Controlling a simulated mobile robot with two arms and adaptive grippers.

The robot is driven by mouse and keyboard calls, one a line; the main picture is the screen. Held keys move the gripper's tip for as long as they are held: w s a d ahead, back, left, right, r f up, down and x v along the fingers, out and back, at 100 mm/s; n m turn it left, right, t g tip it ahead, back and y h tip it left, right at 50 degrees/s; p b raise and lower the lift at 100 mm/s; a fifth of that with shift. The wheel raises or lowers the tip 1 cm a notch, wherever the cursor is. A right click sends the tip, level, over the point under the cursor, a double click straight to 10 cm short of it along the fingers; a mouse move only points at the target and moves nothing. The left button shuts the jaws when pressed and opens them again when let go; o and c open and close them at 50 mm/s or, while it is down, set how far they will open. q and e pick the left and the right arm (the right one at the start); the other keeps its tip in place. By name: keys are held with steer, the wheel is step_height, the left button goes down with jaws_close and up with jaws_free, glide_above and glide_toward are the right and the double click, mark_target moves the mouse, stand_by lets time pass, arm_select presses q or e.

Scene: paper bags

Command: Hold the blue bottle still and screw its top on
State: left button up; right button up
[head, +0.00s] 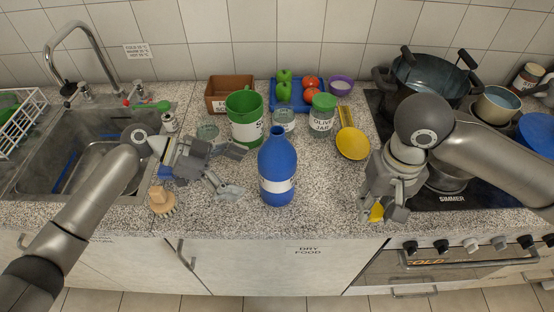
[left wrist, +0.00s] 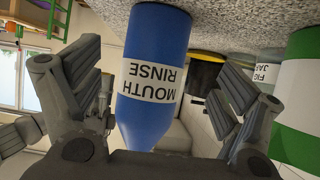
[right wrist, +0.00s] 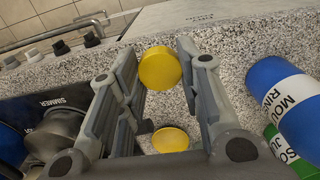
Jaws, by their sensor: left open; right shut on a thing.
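The blue bottle (head: 277,165), labelled MOUTH RINSE, stands upright near the counter's front edge with its neck uncovered. My left gripper (head: 238,170) is open at the bottle's left, fingers pointing towards it. In the left wrist view the bottle (left wrist: 158,75) appears upside down between the spread fingers, with gaps on both sides. My right gripper (head: 380,213) is shut on the yellow top (right wrist: 160,68), held between the fingertips to the right of the bottle. In the head view the top (head: 376,212) is partly hidden by the fingers.
A yellow ladle (head: 353,143) lies between the bottle and the stove. Behind the bottle stand a green and white can (head: 244,120), an olive jar (head: 322,118) and a blue tray (head: 297,102). A wooden brush (head: 161,202) sits near the sink.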

mark_target(265, 182)
arm_select(q)
steer(key=x, duration=0.3)
steer(key=shift+s+d, duration=0.3)
steer(key=shift+d, duration=0.05)
arm_select(e)
steer(key=shift+s, duration=0.3)
arm_select(q)
steer(key=b+x, duration=0.1)
steer(key=x, duration=0.2)
steer(key=shift+w+d+f, duration=0.2)
steer(key=shift+d+f, duration=0.05)
steer(key=shift+f, duration=0.15)
arm_select(e)
steer(key=shift+w+f, duration=0.2)
steer(key=shift+f, duration=0.55)
arm_select(q)
steer(key=shift+b+x, duration=0.65)
steer(key=shift+x, duration=0.25)
arm_select(e)
steer(key=shift+f, duration=0.45)
arm_select(q)
steer(key=shift+d+r, duration=0.1)
steer(key=shift+r, duration=0.05)
steer(key=c, duration=1.2)
